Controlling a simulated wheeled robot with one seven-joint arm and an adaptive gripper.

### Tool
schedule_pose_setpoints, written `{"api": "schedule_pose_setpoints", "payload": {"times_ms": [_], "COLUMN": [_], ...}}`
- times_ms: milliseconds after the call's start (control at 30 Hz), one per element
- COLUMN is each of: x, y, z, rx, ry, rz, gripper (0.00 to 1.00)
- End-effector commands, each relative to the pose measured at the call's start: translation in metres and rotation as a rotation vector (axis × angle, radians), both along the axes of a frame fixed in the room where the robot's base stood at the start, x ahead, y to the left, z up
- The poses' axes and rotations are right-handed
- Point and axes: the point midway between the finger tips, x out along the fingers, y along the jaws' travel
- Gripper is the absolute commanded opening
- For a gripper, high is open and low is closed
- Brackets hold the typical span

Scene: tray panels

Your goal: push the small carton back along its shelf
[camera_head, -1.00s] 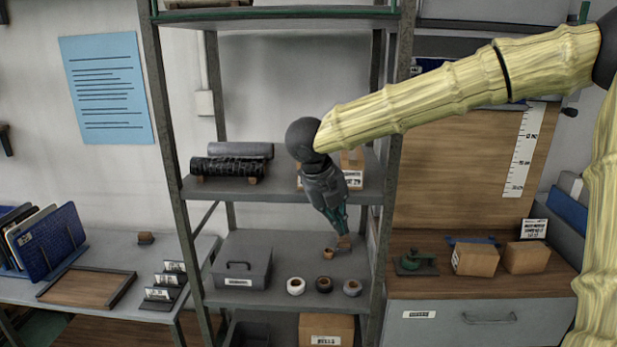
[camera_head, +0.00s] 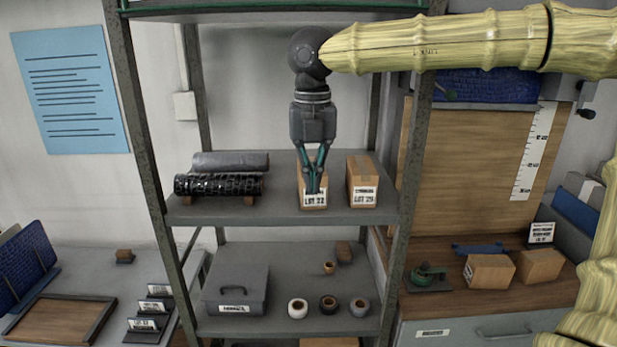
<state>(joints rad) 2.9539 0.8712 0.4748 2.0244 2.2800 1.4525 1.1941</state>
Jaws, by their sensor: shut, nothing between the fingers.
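The small carton (camera_head: 320,202), brown with a white label reading about "LOT 22", stands upright on the middle shelf (camera_head: 235,211) near its front edge. My gripper (camera_head: 314,190) points down with its fingertips together in front of the carton's face and hides part of it. Its fingers are shut and empty. I cannot tell whether the fingertips touch the carton.
Dark rolls (camera_head: 220,184) lie on the shelf's left side. Free shelf lies between them and the small carton. A shelf post (camera_head: 410,160) rises at the right. The lower shelf holds a grey box (camera_head: 237,287) and several small rolls.

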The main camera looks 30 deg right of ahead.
Motion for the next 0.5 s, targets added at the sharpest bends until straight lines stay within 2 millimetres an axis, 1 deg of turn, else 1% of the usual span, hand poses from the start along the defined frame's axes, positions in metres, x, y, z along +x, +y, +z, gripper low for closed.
{"api": "schedule_pose_setpoints", "payload": {"times_ms": [233, 500], "x": [-0.003, -0.003], "y": [-0.006, -0.005], "z": [-0.04, -0.084], "rx": [0.0, 0.001], "ry": [0.004, 0.004], "rz": [-0.008, -0.007], "gripper": [0.0, 0.0]}}
